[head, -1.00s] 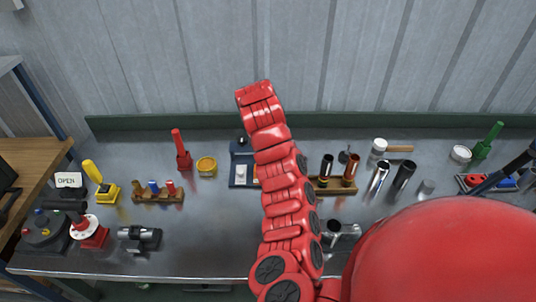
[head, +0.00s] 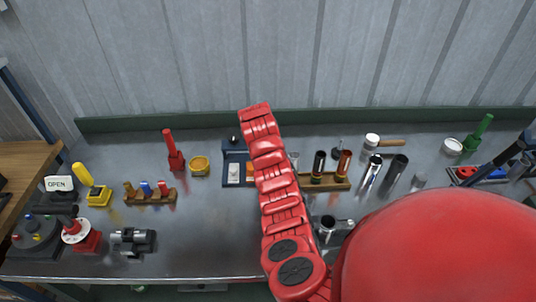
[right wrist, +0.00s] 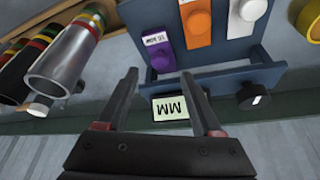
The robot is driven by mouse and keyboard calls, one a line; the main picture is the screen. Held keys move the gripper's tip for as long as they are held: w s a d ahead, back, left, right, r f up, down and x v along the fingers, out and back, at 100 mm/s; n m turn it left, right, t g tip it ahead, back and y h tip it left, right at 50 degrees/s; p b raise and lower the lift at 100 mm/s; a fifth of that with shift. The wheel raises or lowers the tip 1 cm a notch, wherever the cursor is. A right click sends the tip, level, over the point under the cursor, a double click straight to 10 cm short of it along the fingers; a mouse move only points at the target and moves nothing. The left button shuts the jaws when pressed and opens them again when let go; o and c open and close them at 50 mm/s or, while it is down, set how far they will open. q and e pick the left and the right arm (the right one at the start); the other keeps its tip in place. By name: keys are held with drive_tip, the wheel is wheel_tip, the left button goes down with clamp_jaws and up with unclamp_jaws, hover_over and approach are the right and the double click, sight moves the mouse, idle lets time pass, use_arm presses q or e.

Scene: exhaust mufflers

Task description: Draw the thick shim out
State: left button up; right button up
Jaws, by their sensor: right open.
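A dark blue rack (head: 227,178) stands on the bench left of my red right arm in the head view, and it fills the upper middle of the right wrist view (right wrist: 225,82). It holds a purple shim (right wrist: 160,60) with a small label, an orange shim (right wrist: 197,25) and a white shim (right wrist: 243,22), each with a round knob. Which is thickest is unclear. My right gripper (right wrist: 165,80) is open and empty, its fingers pointing at the rack's edge near the purple shim. The head view hides this gripper behind the arm. My left gripper is not in view.
A card marked MM (right wrist: 170,107) and a black knob (right wrist: 250,97) are at the rack's edge. A wooden rack (head: 328,183) with banded tubes stands close to the right. A yellow tin (head: 199,166) and red tool (head: 174,155) stand left.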

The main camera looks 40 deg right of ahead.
drive_tip(key=shift+p+x, duration=0.65)
drive_tip(key=shift+x, duration=1.95)
clamp_jaws()
